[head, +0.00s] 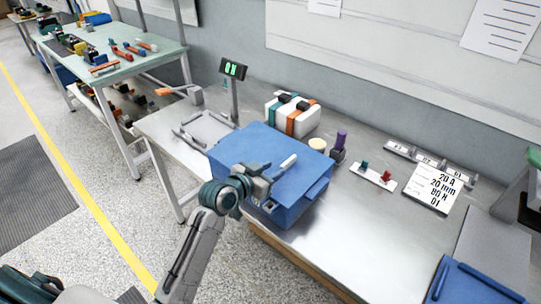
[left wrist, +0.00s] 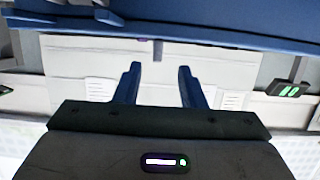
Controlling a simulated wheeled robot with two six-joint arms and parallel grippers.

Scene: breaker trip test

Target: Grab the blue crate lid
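A large blue crate (head: 292,208) stands on the metal bench, with a flat blue lid (head: 240,146) on top. A small white bar (head: 288,161) lies on the lid near my gripper. My left gripper (head: 266,183) is at the crate's front upper edge, partly hiding it. In the left wrist view, its two dark blue fingers (left wrist: 157,85) are apart with nothing between them. A blue edge (left wrist: 170,25), apparently the crate or lid, spans the top of that view, apart from the fingertips. I cannot tell whether the gripper touches the lid. My right gripper is not in view.
A green readout (head: 233,70) stands on a post behind the crate. A white case with coloured straps (head: 293,116) and a purple-topped item (head: 340,142) are behind it. A sign (head: 433,187) and another blue container (head: 472,284) are to the right. Bench in front of the sign is clear.

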